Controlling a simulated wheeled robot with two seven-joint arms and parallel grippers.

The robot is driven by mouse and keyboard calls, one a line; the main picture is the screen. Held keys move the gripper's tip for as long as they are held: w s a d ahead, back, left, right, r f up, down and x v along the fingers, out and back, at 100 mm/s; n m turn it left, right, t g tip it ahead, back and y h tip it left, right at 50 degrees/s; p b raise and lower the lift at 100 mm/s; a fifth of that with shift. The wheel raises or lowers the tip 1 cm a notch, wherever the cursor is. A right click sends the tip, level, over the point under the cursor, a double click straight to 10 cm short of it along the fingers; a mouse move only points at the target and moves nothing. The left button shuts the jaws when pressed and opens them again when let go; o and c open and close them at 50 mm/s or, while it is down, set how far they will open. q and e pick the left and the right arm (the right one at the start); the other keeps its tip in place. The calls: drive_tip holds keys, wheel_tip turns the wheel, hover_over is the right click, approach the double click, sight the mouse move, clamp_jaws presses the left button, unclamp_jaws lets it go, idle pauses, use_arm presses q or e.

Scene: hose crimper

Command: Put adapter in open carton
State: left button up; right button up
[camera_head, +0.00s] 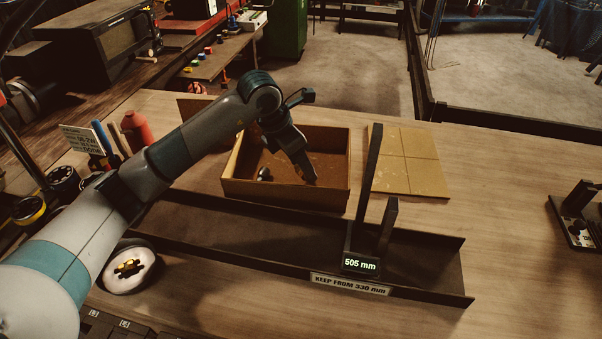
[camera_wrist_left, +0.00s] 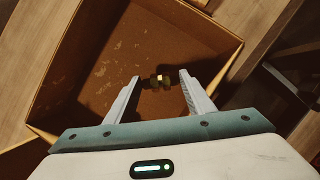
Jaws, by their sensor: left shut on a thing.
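The open carton (camera_head: 335,190) is a shallow brown cardboard box standing on the workbench; its inside wall also shows in the left wrist view (camera_wrist_left: 185,30). My left gripper (camera_head: 303,172) points down over the carton's inside in the head view. In the left wrist view its fingers (camera_wrist_left: 160,82) are closed on a small dark, brassy adapter (camera_wrist_left: 158,79) at their tips, with the carton floor behind it. How high the adapter is above that floor is hard to tell. A small dark shape (camera_head: 265,174) shows inside the carton in the head view; I cannot tell what it is. My right gripper is not in view.
A flat cardboard sheet (camera_head: 410,160) lies right of the carton. In front runs a long dark tray (camera_head: 240,225) with an upright gauge reading 505 mm (camera_head: 361,265). A red bottle (camera_head: 136,130) stands at the left. The bench's right side is mostly clear.

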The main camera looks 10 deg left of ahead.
sight(299, 173)
use_arm(q)
drive_tip(key=shift+f+p, duration=0.75)
drive_tip(key=shift+f, duration=1.05)
drive_tip(key=shift+f, duration=0.1)
drive_tip(key=shift+f, duration=0.1)
drive_tip(key=o, duration=1.1)
